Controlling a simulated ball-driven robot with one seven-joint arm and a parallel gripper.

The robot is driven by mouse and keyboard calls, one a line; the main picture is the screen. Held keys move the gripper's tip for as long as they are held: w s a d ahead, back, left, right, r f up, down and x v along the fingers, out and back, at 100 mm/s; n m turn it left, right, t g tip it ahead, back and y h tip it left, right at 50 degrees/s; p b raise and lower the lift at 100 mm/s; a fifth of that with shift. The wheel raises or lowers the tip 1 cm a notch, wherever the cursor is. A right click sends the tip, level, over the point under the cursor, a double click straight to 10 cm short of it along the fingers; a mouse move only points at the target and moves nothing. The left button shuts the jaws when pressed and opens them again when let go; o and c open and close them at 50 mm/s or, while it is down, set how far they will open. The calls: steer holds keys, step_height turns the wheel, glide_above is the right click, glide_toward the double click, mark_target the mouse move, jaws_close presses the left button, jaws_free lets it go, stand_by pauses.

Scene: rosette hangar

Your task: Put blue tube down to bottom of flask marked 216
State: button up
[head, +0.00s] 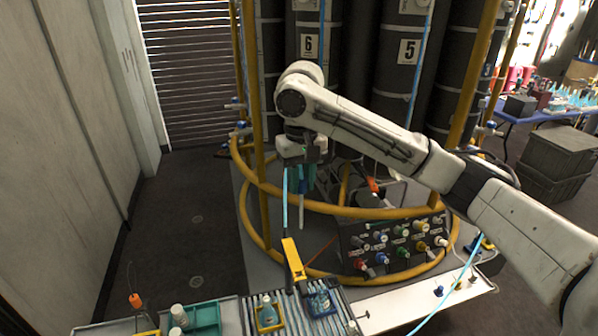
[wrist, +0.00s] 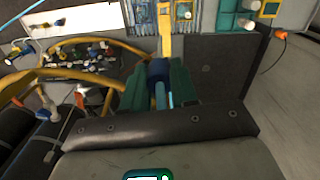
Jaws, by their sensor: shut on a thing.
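My gripper (head: 304,182) hangs over the near side of the yellow-railed frame; its teal fingers also show in the wrist view (wrist: 157,92). It is shut on a dark blue piece (wrist: 158,72) from which the light blue tube (head: 286,204) seems to hang down. The tube's lower end is near a yellow and black upright (head: 293,260). Two flasks with bluish contents stand on the slatted bench below: one in a yellow holder (head: 268,312), one in a blue holder (head: 320,299). No 216 mark is legible on either flask.
A control panel with coloured knobs (head: 398,245) is right of the flasks. A teal tray (head: 205,318) with white-capped bottles is at the left. The yellow rail (head: 345,213) runs close to my gripper. Open floor lies left.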

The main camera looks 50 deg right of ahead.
steer(key=s+d+f+b, duration=0.1)
steer(key=d+f+b, duration=0.2)
steer(key=f, duration=1.2)
steer(key=s+d+f+b, duration=0.2)
steer(key=d+f+b, duration=0.1)
steer(key=f, duration=1.2)
steer(key=shift+d+f, duration=0.2)
steer(key=shift+d, duration=0.7)
steer(key=shift+f, duration=0.1)
steer(key=shift+f, duration=0.35)
